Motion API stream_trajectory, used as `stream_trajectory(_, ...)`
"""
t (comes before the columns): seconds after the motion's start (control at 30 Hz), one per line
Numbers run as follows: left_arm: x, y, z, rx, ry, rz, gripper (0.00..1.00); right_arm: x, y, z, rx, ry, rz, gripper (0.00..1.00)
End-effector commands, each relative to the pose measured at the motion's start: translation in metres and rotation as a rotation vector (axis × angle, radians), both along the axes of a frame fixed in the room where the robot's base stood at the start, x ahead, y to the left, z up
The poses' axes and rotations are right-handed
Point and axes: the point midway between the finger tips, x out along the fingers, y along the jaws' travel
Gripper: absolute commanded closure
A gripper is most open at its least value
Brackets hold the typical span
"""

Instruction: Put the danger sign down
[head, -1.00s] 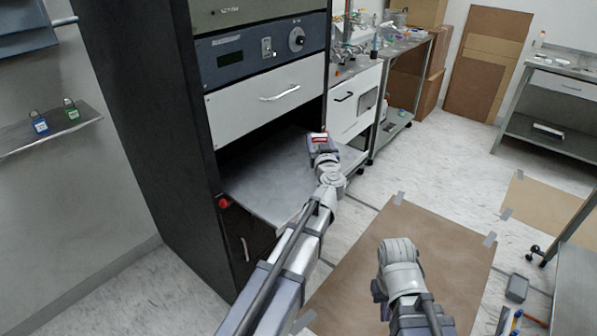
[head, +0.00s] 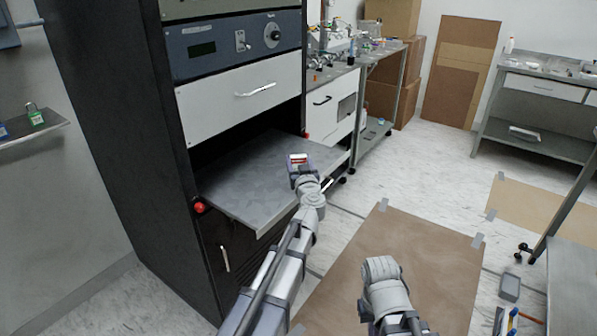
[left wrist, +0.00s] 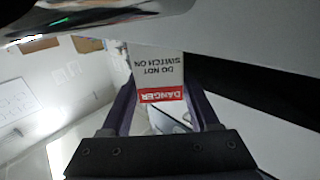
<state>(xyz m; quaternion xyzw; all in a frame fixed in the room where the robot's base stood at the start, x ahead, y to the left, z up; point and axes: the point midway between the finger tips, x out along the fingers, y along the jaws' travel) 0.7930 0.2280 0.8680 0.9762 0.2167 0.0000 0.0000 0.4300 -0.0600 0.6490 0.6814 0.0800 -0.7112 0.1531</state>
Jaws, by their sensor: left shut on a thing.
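The danger sign (left wrist: 160,78) is a white plate with a red band. It reads "DANGER DO NOT SWITCH ON" and appears upside down in the left wrist view. My left gripper (left wrist: 163,105) is shut on it, with a finger at each side. In the head view the sign (head: 299,158) shows small at the tip of my left gripper (head: 301,170), by the right end of the pull-out shelf (head: 255,180) of the black cabinet. I cannot tell whether the sign touches the shelf. The fingers of my right gripper do not show; only my right arm is seen at the lower middle.
The black cabinet has a white drawer (head: 245,98), a control panel with a knob (head: 272,32) and a red button (head: 199,207). The shelf's surface is bare. Padlocks lie on a wall shelf (head: 50,130) at left. Brown sheeting (head: 400,240) covers the floor at right.

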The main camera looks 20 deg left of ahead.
Motion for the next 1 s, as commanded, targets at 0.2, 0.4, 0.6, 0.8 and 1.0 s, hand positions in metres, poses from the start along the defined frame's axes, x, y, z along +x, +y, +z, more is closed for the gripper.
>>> stream_trajectory(0.2, 0.0, 0.0, -0.0132, 0.0, 0.0, 0.0, 0.91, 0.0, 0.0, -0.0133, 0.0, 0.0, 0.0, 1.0)
stream_trajectory(0.4, 0.0, -0.0001, -0.0139, 0.0, 0.0, 0.0, 0.91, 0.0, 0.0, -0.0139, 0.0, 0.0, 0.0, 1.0)
stream_trajectory(0.6, 0.0, 0.0, -0.0155, 0.0, 0.0, 0.0, 0.27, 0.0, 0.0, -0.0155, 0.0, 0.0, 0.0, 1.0)
stream_trajectory(0.8, 0.0, 0.0, -0.0155, 0.0, 0.0, 0.0, 0.09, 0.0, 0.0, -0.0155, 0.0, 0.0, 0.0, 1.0)
stream_trajectory(1.0, 0.0, 0.0, -0.015, 0.0, 0.0, 0.0, 0.09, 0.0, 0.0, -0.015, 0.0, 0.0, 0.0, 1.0)
